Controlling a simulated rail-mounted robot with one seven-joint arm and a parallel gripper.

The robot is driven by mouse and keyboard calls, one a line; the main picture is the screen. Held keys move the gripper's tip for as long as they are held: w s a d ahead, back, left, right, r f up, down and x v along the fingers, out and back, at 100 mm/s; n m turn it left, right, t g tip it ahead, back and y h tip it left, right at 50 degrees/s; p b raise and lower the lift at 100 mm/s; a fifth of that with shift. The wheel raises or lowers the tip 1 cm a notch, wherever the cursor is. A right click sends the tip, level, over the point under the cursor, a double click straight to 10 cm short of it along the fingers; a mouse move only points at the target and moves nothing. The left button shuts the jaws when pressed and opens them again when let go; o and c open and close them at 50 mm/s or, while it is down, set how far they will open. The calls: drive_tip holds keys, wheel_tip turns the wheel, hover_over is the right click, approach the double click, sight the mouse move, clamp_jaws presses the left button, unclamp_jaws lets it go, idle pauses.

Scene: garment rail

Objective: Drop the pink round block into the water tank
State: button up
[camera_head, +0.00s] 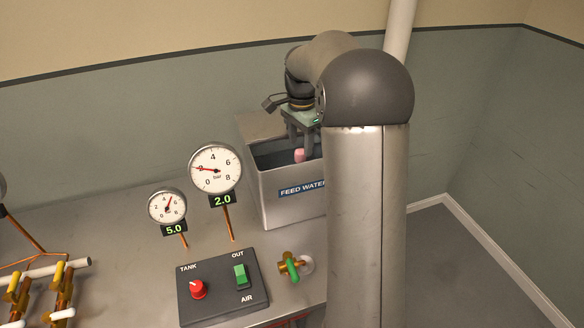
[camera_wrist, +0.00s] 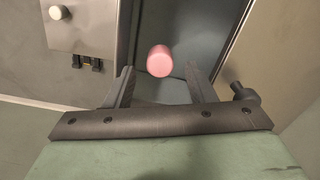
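The pink round block (camera_head: 299,155) shows below the fingers of my gripper (camera_head: 303,143), over the open top of the grey feed water tank (camera_head: 281,207). In the wrist view the pink block (camera_wrist: 159,60) is seen between the two fingertips, with a gap on both sides. The fingers are apart and do not appear to touch it. The dark inside of the tank (camera_wrist: 190,30) lies behind the block. My arm hides the tank's right side in the head view. I cannot tell whether the block rests on anything.
Left of the tank stand two dial gauges (camera_head: 215,168) (camera_head: 167,206) on copper pipes. In front are a black control box (camera_head: 222,288) with a red knob and green switch, and a green-handled valve (camera_head: 291,267). Pipes with yellow-handled valves (camera_head: 60,275) are at the left.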

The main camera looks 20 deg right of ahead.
drive_tip(key=shift+r, duration=0.15)
wheel_tip(320, 180, up, 17)
idle(0.6)
drive_tip(key=s+a+f+n, duration=0.5)
drive_tip(key=s+f, duration=0.2)
drive_tip(key=s, duration=0.3)
drive_tip(key=s+a+f+n, duration=0.5)
drive_tip(key=s+f, duration=0.2)
drive_tip(key=s, duration=0.2)
drive_tip(key=s+a+f+n+t, duration=0.1)
drive_tip(key=s+a+f+n, duration=0.4)
drive_tip(key=s, duration=0.5)
wheel_tip(320, 180, down, 2)
drive_tip(key=shift+s+a+f+n, duration=0.1)
drive_tip(key=shift+s+a+n, duration=0.25)
drive_tip(key=shift+a, duration=0.1)
